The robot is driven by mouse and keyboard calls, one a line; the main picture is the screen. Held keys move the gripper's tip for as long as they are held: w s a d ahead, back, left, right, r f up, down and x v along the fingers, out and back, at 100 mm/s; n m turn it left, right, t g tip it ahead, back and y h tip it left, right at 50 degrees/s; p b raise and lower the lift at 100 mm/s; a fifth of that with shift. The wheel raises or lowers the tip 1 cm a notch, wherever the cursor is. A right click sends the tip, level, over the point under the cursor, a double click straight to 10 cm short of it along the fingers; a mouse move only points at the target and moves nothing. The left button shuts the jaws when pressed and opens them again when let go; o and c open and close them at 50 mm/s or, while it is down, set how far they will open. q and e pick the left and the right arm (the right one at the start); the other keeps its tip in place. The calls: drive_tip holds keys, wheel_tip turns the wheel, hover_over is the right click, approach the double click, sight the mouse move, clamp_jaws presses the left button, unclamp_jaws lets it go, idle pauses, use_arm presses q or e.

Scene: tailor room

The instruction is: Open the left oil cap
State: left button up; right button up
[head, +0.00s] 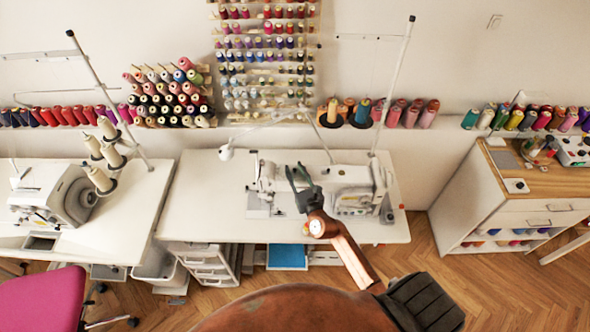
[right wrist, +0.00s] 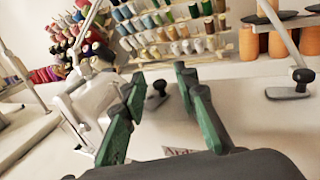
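My right gripper (head: 297,174) is open above the white sewing machine (head: 345,180) on the middle table. In the right wrist view its two green-and-black fingers (right wrist: 158,74) stand apart with nothing held. A small dark knob on a metal plate, seemingly the left oil cap (right wrist: 157,90), shows beyond and between the fingertips; I cannot tell the exact distance. A second black knob (right wrist: 303,75) on a similar plate shows at the right edge of that view. Neither knob is clear in the head view, where the gripper covers part of the machine. My left gripper is not in view.
The white middle table (head: 195,210) has clear room left of the machine. A thin thread stand (head: 400,75) rises at the machine's right. A second machine (head: 50,195) and cones (head: 102,180) stand on the left table. Thread racks (head: 265,70) line the wall.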

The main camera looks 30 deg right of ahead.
drive_tip(key=shift+w, duration=0.2)
drive_tip(key=shift+c, duration=0.3)
clamp_jaws()
